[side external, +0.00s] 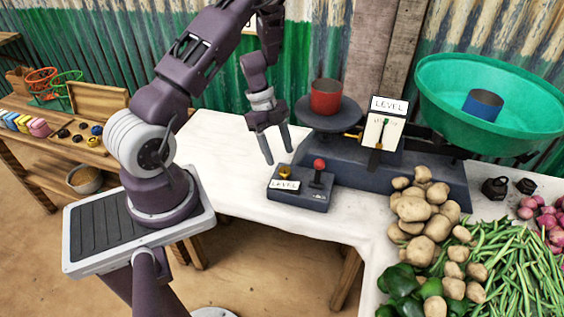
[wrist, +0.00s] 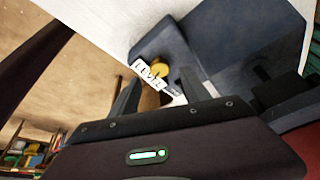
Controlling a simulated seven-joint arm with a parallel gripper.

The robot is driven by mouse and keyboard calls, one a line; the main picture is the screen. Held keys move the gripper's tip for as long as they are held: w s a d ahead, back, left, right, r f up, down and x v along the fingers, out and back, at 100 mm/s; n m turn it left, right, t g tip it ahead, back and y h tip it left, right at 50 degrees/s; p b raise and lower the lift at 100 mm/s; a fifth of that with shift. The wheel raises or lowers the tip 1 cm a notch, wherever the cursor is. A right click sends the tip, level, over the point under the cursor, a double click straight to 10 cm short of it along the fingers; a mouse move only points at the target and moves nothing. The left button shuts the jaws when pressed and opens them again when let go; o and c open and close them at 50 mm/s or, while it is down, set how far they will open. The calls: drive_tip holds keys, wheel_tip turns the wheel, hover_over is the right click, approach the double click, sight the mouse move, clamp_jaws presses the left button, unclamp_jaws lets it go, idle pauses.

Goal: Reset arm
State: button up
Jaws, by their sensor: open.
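My gripper (side external: 277,146) is open and empty. It hangs fingers down above the white table, just behind and left of the control box in the side view. The control box (side external: 300,200) is dark blue, with a yellow button, a LEVEL label and a red-knobbed lever (side external: 318,168). In the wrist view the fingers (wrist: 158,98) point toward the yellow button (wrist: 160,68) and the LEVEL label (wrist: 150,76). The right finger there hides part of the box.
A balance scale (side external: 350,171) stands behind the box. A red cup (side external: 326,97) sits on its left plate and a blue cup (side external: 483,105) in its green pan (side external: 440,92). Potatoes (side external: 414,208), green beans (side external: 518,265) and peppers (side external: 401,284) crowd the right. The table's left part is clear.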

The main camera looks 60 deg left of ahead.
drive_tip(key=shift+v, duration=1.1)
